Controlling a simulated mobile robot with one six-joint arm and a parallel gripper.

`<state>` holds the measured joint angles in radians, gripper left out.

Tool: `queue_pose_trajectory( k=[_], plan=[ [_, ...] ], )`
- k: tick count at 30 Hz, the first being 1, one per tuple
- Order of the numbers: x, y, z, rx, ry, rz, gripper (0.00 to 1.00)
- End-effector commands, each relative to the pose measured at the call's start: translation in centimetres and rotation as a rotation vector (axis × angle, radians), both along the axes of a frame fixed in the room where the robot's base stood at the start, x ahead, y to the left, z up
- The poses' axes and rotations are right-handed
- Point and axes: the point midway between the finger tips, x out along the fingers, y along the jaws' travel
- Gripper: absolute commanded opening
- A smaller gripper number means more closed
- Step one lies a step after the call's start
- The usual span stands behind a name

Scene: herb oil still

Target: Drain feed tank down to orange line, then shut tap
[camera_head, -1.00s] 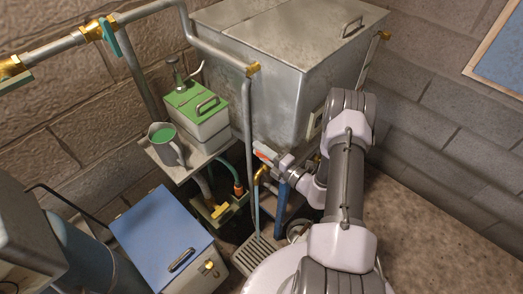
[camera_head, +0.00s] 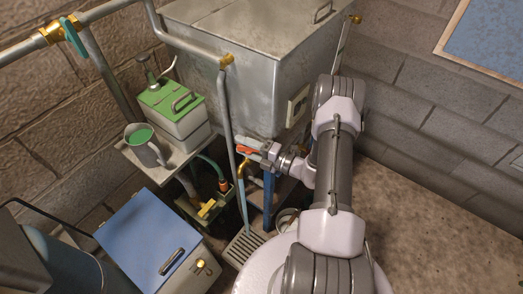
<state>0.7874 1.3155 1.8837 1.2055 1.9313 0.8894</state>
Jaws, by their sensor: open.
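The feed tank seems to be the large grey metal box (camera_head: 225,85) at the top middle, with a closed lid. A tap with an orange handle (camera_head: 245,149) and a brass spout (camera_head: 242,168) sits below its front. My gripper (camera_head: 258,151) comes from the right, open, with its fingers at the tap handle. I cannot tell whether they touch it. A pale framed plate (camera_head: 298,104) is on the tank's right side, and a slim upright tube with brass ends (camera_head: 343,42) stands at the right. The liquid level and an orange line cannot be made out.
A slotted drain grate (camera_head: 243,247) lies on the floor under the tap. A green-lidded box (camera_head: 170,105) and a jug of green liquid (camera_head: 143,146) stand on a shelf at left. A blue-lidded chest (camera_head: 150,236) stands front left. Floor at right is clear.

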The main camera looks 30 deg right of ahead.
Motion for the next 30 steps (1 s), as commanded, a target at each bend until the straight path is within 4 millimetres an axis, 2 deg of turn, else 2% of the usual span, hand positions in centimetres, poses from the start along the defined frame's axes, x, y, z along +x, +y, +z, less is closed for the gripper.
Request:
queue_pose_trajectory(
  k=[12, 18, 22, 30],
  plan=[
    [-9.5, -5.6, 0.2, 0.000, 0.000, -0.008, 0.45],
    [-13.1, -7.6, 0.2, 0.000, -0.001, -0.004, 0.45],
    [-13.9, -8.0, 0.1, 0.000, -0.001, -0.001, 0.45],
    [-13.9, -8.0, 0.0, 0.000, -0.001, 0.000, 0.45]
  ],
)
